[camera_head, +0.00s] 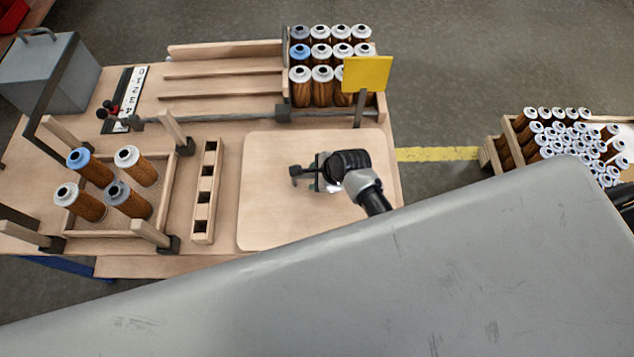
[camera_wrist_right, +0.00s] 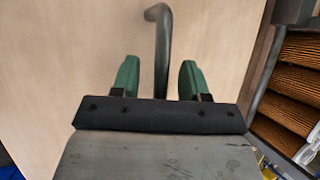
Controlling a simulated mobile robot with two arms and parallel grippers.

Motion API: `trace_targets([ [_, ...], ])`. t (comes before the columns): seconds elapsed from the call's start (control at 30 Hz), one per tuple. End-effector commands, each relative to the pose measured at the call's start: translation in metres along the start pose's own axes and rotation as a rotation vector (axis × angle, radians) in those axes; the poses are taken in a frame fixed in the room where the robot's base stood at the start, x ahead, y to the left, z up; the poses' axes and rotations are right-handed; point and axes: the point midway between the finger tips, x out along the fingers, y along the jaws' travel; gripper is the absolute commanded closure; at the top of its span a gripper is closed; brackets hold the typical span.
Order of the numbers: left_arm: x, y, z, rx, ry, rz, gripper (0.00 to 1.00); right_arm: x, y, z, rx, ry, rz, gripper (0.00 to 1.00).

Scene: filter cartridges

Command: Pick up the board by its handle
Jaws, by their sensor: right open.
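The board (camera_head: 265,215) is a pale wooden panel with rounded corners, lying flat on the workbench, and it fills most of the right wrist view (camera_wrist_right: 65,60). Its handle (camera_wrist_right: 160,25) is a dark bent bar. My right gripper (camera_head: 318,178) is over the middle of the board. In the right wrist view, its two green fingers (camera_wrist_right: 158,76) are open, one on each side of the handle with a gap to each. The handle's lower part is hidden behind the gripper body. My left gripper is not in view.
Left of the board are a slotted wooden strip (camera_head: 198,236) and a tray (camera_head: 99,234) holding several cartridges. Behind it stand a yellow sign (camera_head: 367,73) and a rack of cartridges (camera_head: 322,76). A grey box (camera_head: 50,75) is at far left. Another cartridge crate (camera_head: 490,156) stands right.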

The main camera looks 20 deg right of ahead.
Motion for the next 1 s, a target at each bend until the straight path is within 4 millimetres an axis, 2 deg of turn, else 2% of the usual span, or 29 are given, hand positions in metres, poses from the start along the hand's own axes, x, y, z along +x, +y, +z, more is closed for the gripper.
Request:
trace_targets([
  [0.57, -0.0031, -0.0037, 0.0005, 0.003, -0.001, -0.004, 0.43, 0.0036, 0.0011, -0.0017, 0.000, 0.000, 0.000, 0.55],
  [0.87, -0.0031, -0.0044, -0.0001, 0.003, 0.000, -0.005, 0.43, 0.0036, 0.0012, -0.0016, 0.000, 0.000, 0.000, 1.00],
  [1.0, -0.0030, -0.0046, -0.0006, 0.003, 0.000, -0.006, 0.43, 0.0038, 0.0016, -0.0017, 0.001, 0.000, 0.001, 1.00],
])
